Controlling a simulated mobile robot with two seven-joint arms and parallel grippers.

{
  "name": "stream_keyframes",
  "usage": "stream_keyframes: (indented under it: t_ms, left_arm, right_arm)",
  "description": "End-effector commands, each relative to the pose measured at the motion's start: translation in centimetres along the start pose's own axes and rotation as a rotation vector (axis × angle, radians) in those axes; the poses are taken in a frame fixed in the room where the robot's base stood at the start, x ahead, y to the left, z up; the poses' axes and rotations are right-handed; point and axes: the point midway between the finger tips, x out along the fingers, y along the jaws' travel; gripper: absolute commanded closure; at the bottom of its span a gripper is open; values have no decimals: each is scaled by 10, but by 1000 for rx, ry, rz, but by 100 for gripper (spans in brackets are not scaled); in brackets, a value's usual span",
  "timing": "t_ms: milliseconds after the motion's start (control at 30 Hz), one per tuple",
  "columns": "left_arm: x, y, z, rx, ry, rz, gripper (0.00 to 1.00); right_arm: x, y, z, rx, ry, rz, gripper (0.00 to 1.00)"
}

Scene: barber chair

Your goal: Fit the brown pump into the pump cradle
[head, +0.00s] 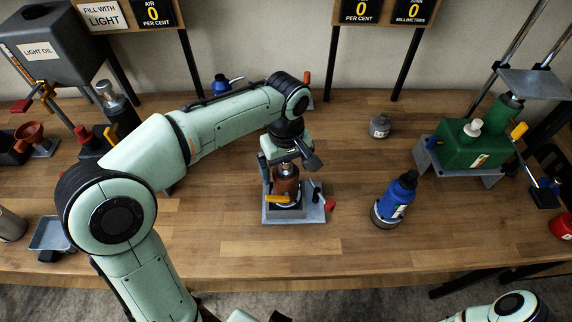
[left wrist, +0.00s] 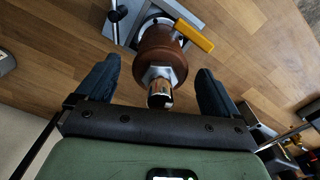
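The brown pump (head: 287,181), a brown cylinder with a metal top, stands upright in the pump cradle (head: 310,213), a grey plate with a yellow lever and a red-knobbed handle. In the left wrist view the brown pump (left wrist: 162,58) sits against the light ring of the cradle (left wrist: 122,22); its lower end is hidden. My left gripper (head: 288,163) is directly above the cradle, pointing down. In the left wrist view its fingers (left wrist: 158,82) are spread on both sides of the pump's metal top, with gaps on each side. My right gripper is out of view.
A blue bottle (head: 397,198) stands right of the cradle, a small grey container (head: 379,126) behind it. A green tank (head: 465,147) is at the right. The table front is largely clear.

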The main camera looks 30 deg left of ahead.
Motion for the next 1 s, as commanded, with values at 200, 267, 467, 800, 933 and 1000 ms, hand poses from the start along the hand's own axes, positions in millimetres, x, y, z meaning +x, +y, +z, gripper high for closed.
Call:
stream_keyframes:
  t_ms: [200, 267, 467, 800, 933, 1000]
  left_arm:
    - [-7, 0, 0, 0, -1, -2, 5]
    - [-15, 0, 0, 0, 0, -1, 5]
    - [-61, 1, -1, 0, 3, 4, 5]
    - [-124, 1, -1, 0, 2, 3, 5]
    - [-133, 1, 0, 1, 1, 1, 5]
    - [-134, 1, 0, 1, 0, 1, 5]
  right_arm:
    - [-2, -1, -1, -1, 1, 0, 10]
    - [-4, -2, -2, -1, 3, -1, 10]
    - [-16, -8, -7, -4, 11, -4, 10]
    - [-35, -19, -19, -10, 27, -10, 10]
    - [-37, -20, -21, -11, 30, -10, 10]
    - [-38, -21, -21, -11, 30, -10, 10]
